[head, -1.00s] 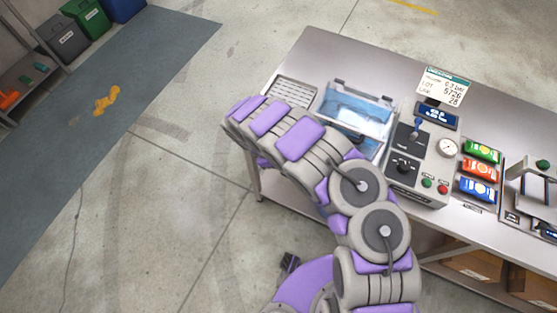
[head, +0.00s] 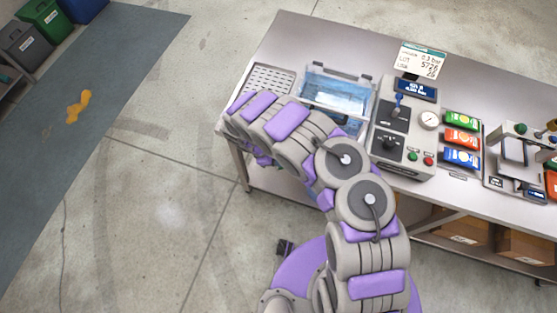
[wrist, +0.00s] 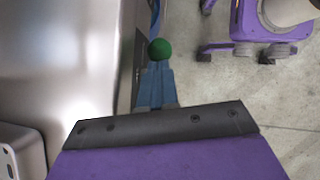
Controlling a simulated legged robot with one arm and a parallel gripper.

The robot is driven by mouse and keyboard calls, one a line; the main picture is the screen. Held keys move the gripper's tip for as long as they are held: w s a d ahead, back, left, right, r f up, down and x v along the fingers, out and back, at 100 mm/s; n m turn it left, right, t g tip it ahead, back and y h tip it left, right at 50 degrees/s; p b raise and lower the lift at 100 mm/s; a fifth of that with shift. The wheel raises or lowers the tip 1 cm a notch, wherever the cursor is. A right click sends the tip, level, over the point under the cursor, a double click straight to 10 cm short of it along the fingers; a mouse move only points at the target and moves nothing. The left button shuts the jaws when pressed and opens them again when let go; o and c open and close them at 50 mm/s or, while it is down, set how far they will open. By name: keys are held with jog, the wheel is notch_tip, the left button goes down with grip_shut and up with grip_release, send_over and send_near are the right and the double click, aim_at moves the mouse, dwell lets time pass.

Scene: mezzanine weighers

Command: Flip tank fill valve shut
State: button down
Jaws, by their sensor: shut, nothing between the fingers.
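The water tank (head: 338,92) is a clear, pale-blue box on the bench, left of the grey control panel and partly behind my arm. In the wrist view a round green knob (wrist: 160,49) sits at the bench's front side, with a thin blue stem (wrist: 155,14) above it. I cannot tell for certain that this is the tank fill valve. My gripper (wrist: 158,72) is shut and empty; its blue-grey fingertips point at the knob and overlap its lower edge in the picture. I cannot tell whether they touch.
The control panel (head: 407,140) has a blue lever (head: 398,102), a black dial (head: 389,143), a gauge and buttons. Several coloured packets (head: 462,138) lie right of it. A perforated tray (head: 271,79) is at the bench's left end. The floor (head: 165,175) left of the bench is clear.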

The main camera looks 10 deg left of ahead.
jog(key=shift+s+d+y+p, duration=0.1)
jog(key=shift+d+y+p, duration=1)
jog(key=shift+d+p, duration=0.15)
jog(key=shift+d+f+y+p, duration=0.1)
jog(key=shift+d+y+p, duration=0.1)
jog(key=shift+y+p, duration=0.1)
jog(key=d+f+y, duration=0.2)
jog(key=d+y, duration=0.1)
jog(key=shift+s, duration=0.15)
jog(key=shift+d, duration=0.15)
